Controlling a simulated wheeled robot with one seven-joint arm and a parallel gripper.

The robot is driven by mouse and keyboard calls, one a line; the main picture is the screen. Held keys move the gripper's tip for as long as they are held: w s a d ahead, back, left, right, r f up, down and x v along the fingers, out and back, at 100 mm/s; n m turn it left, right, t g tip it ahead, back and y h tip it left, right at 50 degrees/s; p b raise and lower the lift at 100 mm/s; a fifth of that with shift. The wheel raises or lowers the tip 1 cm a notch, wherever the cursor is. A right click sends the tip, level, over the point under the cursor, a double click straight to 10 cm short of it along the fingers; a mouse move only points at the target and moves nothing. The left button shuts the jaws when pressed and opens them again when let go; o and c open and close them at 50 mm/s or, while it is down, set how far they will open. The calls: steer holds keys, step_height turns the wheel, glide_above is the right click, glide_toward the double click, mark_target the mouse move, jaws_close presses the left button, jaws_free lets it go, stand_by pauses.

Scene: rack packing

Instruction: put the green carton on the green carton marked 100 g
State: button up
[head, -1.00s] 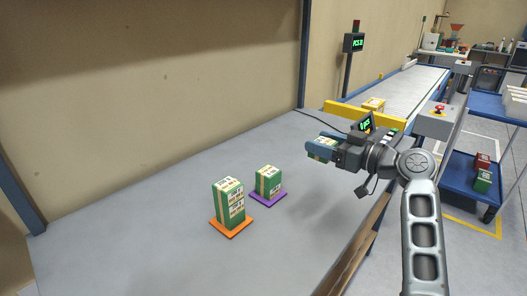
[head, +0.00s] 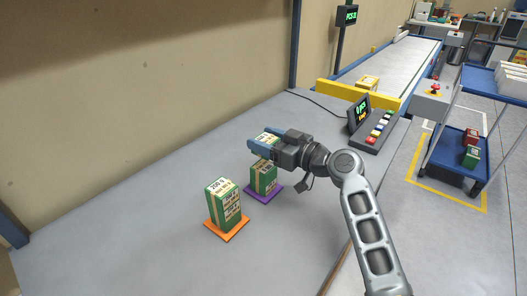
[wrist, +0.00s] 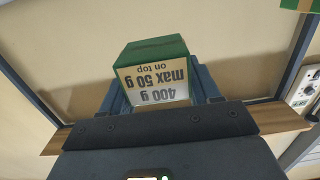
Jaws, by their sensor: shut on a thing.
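My gripper (head: 266,144) is shut on a green carton (head: 268,137) with a pale label. In the wrist view the held carton (wrist: 156,50) sits between the fingers, its label upside down, reading what looks like 400 g and max 50 g on top. Below my gripper a green carton (head: 264,181) stands on a purple mat (head: 262,194); the gripper partly hides its top and I cannot read its weight. To its left a taller green carton or stack (head: 224,212) stands on an orange mat (head: 228,233); its top seems to read 200 g.
A button panel with a display (head: 371,128) stands at the right of the grey table (head: 130,230). Behind it are a yellow barrier (head: 345,92) and a conveyor (head: 390,65) with a carton (head: 368,82). A blue cart (head: 450,148) stands at right.

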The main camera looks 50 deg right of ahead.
steer(key=shift+w+a+f, duration=0.25)
steer(key=shift+f, duration=1.9)
steer(key=shift+f, duration=0.25)
steer(key=o, duration=1.4)
steer(key=shift+r, duration=0.1)
steer(key=shift+r, duration=0.15)
steer(key=shift+s, duration=0.35)
steer(key=s, duration=0.3)
steer(key=s+b, duration=0.1)
steer(key=s, duration=0.3)
steer(key=s+b, duration=0.1)
steer(key=s, duration=0.3)
steer(key=shift+s+d+r, duration=0.2)
steer(key=shift+d+r, duration=0.05)
steer(key=shift+d, duration=0.05)
